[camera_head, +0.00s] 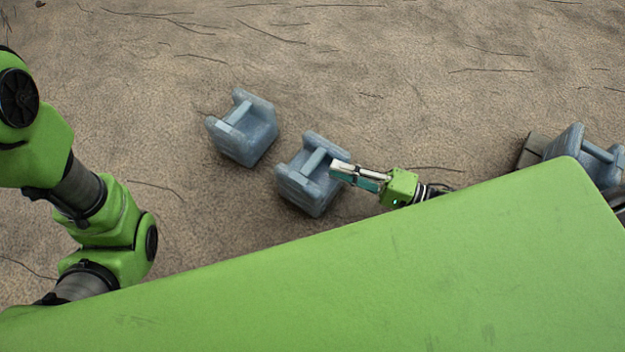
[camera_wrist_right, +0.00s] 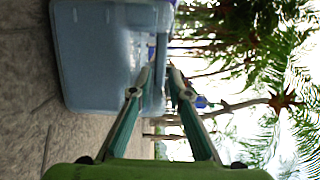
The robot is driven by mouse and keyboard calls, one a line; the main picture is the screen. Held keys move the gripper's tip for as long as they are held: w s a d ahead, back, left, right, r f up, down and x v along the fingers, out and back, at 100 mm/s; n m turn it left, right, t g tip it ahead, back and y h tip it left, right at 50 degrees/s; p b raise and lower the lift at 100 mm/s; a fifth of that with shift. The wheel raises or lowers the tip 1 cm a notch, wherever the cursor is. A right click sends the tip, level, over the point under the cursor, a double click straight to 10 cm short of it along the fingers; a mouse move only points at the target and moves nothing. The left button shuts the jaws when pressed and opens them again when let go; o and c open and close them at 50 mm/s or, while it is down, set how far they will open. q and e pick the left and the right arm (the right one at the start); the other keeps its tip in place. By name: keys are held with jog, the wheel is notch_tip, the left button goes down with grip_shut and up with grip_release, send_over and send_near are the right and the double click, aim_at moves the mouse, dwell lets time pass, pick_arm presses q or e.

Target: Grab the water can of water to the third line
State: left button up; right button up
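A blue-grey water can (camera_head: 303,190) with a top handle bar stands on the sandy ground in the middle of the head view. My right gripper (camera_head: 345,172) reaches in from the right at its handle. In the right wrist view the can (camera_wrist_right: 95,60) fills the upper left, and my right gripper (camera_wrist_right: 163,75) has its fingertips close together on either side of the handle bar. A second water can (camera_head: 243,130) stands just behind to the left, apart from the first. My left arm (camera_head: 110,225) shows at the left; its gripper is out of view.
A third blue-grey can (camera_head: 572,142) stands at the right edge beside a flat grey-brown block (camera_head: 532,150), partly hidden by my green body. The ground has scattered thin twigs and is otherwise open beyond the cans. Trees show in the wrist view.

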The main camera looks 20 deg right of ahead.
aim_at(318, 164)
jog(key=x, duration=0.2)
jog(key=shift+w+a+f+b, duration=0.1)
jog(key=shift+w+a+b, duration=0.1)
jog(key=shift+b, duration=0.15)
jog(key=shift+w+a+b, duration=0.15)
jog(key=shift+a+b, duration=0.15)
jog(key=shift+b, duration=0.1)
jog(key=b+x, duration=0.3)
jog(key=x, duration=0.1)
jog(key=shift+a, duration=0.2)
grip_shut()
